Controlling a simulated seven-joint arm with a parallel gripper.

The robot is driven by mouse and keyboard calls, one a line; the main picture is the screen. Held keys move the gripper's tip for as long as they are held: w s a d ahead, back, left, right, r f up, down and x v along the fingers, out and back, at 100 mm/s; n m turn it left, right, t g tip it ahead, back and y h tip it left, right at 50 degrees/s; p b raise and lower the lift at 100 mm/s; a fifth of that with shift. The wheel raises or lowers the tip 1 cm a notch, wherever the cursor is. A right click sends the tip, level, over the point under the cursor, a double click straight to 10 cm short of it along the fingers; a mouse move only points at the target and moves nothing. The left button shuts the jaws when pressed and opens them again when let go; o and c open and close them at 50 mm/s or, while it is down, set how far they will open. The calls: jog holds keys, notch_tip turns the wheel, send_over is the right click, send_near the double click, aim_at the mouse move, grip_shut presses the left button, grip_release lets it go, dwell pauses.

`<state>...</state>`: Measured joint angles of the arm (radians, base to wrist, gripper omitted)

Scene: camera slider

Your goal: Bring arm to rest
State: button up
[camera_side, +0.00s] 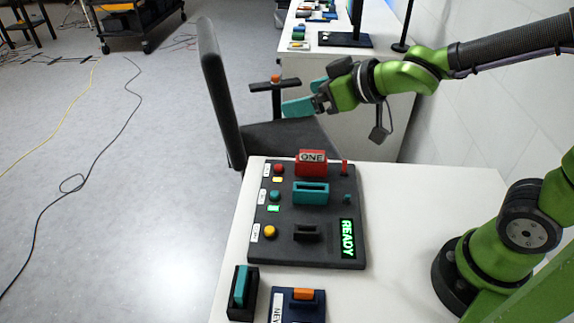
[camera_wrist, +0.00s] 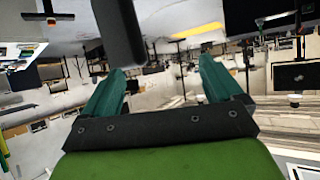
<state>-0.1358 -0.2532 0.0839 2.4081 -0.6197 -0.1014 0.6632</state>
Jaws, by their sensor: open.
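My green arm reaches in from the right in the side view. My gripper (camera_side: 308,95) has teal fingers and hangs in the air beyond the far edge of the white table, in front of the office chair. In the wrist view my gripper (camera_wrist: 160,82) shows two teal fingers spread apart with nothing between them. The dark panel (camera_side: 305,255) lies on the table, well below and nearer than the gripper. It carries a red block marked ONE (camera_side: 311,163), a teal slotted block (camera_side: 311,192), a black holder (camera_side: 306,232) and a lit green READY display (camera_side: 347,238).
A black office chair (camera_side: 215,90) stands at the table's far left. A black box with a teal piece (camera_side: 241,290) and a blue box with an orange piece (camera_side: 303,295) sit at the near edge. The white table (camera_side: 405,220) is bare right of the panel.

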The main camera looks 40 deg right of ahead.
jog(key=s+d+f+m+g+h, duration=0.3)
jog(key=s+d+m+g, duration=0.1)
jog(key=s+d, duration=0.3)
jog(key=s+r+m+y, duration=0.1)
jog(key=s+r+m, duration=0.1)
jog(key=s, duration=0.6)
jog(key=shift+a+r+m+g+y, duration=0.3)
jog(key=shift+r+m+y, duration=0.1)
jog(key=shift+m, duration=0.1)
